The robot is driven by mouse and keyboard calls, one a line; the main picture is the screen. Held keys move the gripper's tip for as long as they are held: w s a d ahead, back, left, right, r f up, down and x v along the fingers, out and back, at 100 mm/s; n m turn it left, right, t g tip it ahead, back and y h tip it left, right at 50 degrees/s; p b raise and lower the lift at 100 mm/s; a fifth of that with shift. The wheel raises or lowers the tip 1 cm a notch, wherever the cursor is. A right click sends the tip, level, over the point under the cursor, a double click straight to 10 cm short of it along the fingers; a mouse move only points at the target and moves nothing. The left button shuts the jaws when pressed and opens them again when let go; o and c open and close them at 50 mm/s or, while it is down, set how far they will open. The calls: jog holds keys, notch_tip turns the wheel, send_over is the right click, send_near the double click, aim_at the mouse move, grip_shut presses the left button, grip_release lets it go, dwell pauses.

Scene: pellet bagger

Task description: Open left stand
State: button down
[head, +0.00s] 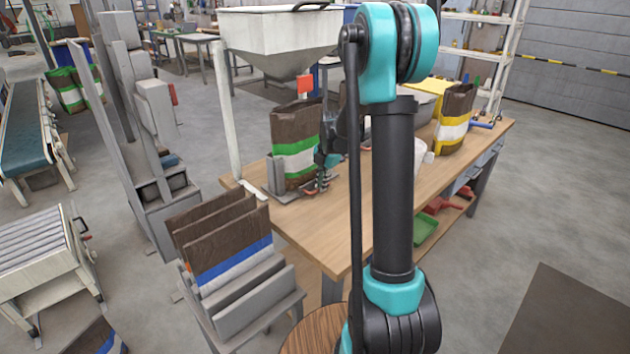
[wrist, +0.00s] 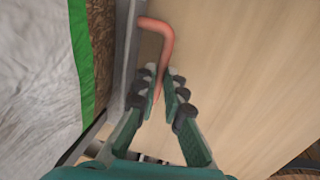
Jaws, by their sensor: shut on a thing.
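The left stand (head: 277,175) is a grey bracket on the wooden workbench. A brown, green and white bag (head: 293,148) stands upright in it. In the wrist view the stand's grey plate (wrist: 125,60) runs beside the bag (wrist: 45,60), which fills the left side. A bent orange-red handle (wrist: 165,38) sticks out beside the plate. My gripper (wrist: 164,85) is shut on the straight part of this handle.
A white hopper (head: 275,35) hangs above the left bag. A yellow-striped bag (head: 455,120) stands farther right on the workbench (head: 310,225). A rack of brown and blue bags (head: 228,245) stands in front. The bench's near part is clear.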

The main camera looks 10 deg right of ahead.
jog(key=s+d, duration=0.3)
jog(key=s, duration=0.1)
jog(key=s+d, duration=0.3)
jog(key=s, duration=0.2)
jog(key=s+d, duration=0.3)
jog(key=s, duration=0.2)
jog(key=shift+d, duration=0.15)
jog(key=c, duration=1.6)
grip_release()
notch_tip(320, 180, up, 12)
jog(key=s+d, duration=0.1)
jog(key=shift+s, duration=0.35)
jog(key=shift+d+f, duration=0.1)
